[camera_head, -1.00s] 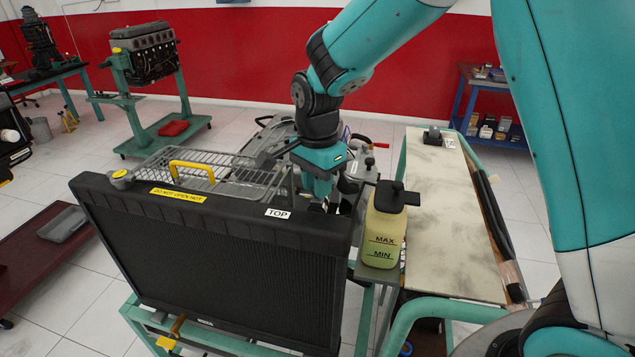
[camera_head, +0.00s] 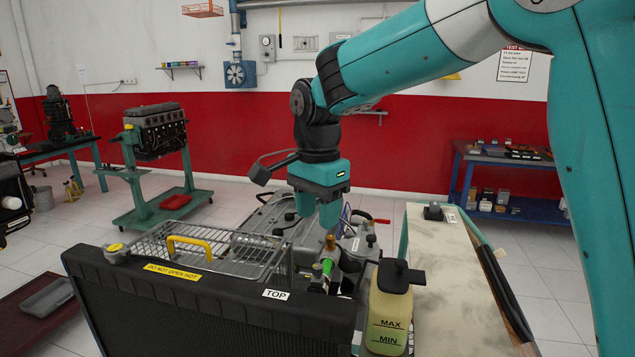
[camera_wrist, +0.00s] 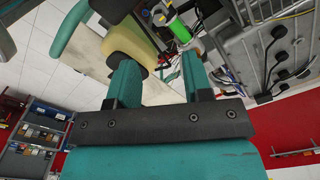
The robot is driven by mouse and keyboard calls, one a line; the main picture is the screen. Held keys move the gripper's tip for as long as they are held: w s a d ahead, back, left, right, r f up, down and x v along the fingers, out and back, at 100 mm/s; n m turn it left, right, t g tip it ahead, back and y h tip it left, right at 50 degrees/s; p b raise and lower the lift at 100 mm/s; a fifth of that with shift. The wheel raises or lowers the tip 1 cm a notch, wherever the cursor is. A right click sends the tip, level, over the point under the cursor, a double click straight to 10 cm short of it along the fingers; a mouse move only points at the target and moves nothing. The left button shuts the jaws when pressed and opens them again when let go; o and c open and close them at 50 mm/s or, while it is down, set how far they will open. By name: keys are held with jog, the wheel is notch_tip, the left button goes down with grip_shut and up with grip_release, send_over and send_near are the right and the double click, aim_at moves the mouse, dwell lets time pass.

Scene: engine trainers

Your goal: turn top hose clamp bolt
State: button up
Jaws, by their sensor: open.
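My gripper (camera_head: 318,208) is open and empty, pointing down above and behind the radiator. In the wrist view its two fingers (camera_wrist: 160,68) stand apart with nothing between them. Below the fingertips in the head view is a small bright green part (camera_head: 327,267) with a brass-coloured tip, near the top hose area behind the radiator. In the wrist view the green part (camera_wrist: 180,30) lies beyond the fingertips, beside metal fittings. I cannot make out the clamp bolt itself. The radiator (camera_head: 190,305) carries a TOP label and a yellow warning label.
A coolant bottle (camera_head: 390,308) with a black cap stands just right of the hose area. A wire rack (camera_head: 215,250) with a yellow handle lies behind the radiator. A bench top (camera_head: 450,270) is at the right, mostly bare. Engine parts and cables lie behind my gripper.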

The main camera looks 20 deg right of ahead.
notch_tip(320, 180, up, 7)
jog(key=shift+b, duration=0.3)
jog(key=s+a+f+n+y+b, duration=0.1)
jog(key=s+a+f+n+y, duration=0.1)
jog(key=s+f+n, duration=0.4)
jog(key=s+a+f+n+y+b, duration=0.2)
jog(key=s+f+n, duration=0.5)
jog(key=s+n, duration=0.7)
jog(key=s, duration=0.4)
jog(key=shift+s+a+f+n, duration=0.3)
jog(key=shift+s+a, duration=0.05)
jog(key=shift+a, duration=0.05)
